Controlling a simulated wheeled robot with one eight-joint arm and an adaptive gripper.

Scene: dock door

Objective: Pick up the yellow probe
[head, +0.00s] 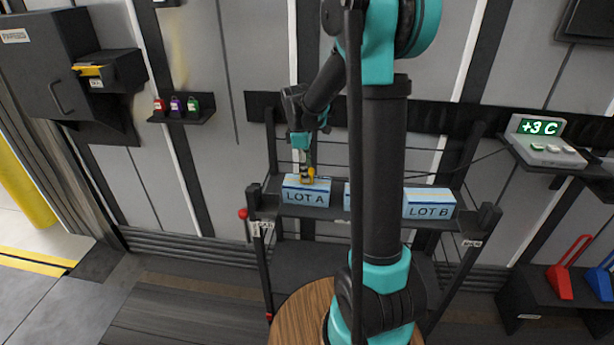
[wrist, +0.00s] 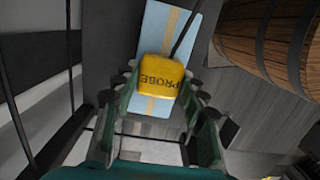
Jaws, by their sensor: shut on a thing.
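The yellow probe (wrist: 160,76), a rounded block marked PROBE, sits between the fingertips of my gripper (wrist: 159,86) in the wrist view. My gripper is shut on it. A thin dark line runs from the probe's far side. In the head view my gripper (head: 306,164) points down over the light blue LOT A box (head: 306,195), with a small part of the yellow probe (head: 311,172) showing at the fingers. The box also shows beneath the probe in the wrist view (wrist: 153,25). I cannot tell whether the probe touches the box.
The boxes stand on a dark rack shelf (head: 385,217); the LOT B box (head: 429,204) is to the right, another mostly hidden behind my arm. A +3 C display (head: 545,140) has a thin cable running left. A barrel (wrist: 270,45) stands right in the wrist view.

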